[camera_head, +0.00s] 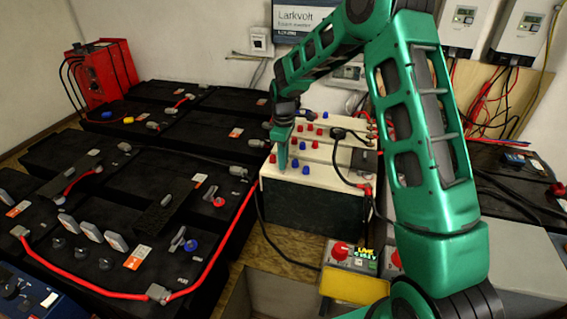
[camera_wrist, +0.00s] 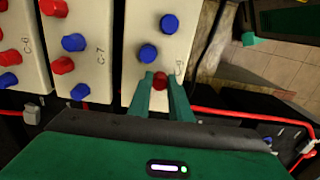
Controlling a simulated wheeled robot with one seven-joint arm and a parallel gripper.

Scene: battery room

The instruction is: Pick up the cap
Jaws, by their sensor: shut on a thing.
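A small round red cap (camera_wrist: 160,80) sits between my green fingertips at the edge of the white battery top marked C-8 (camera_wrist: 130,90) in the wrist view. My gripper (camera_wrist: 161,84) is shut on it, a finger on each side. I cannot tell whether the cap is still seated or slightly raised. In the head view my gripper (camera_head: 282,163) points down at the front white-topped battery (camera_head: 315,195), and its fingers partly hide the spot. Two blue caps (camera_wrist: 148,53) stand in line with the held cap.
Neighbouring white batteries carry more red and blue caps (camera_wrist: 73,42). Black batteries with red cables and clips (camera_head: 180,135) fill the left. A black cable (camera_head: 341,160) arches over the white tops. A yellow-fronted box (camera_head: 355,287) stands at front.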

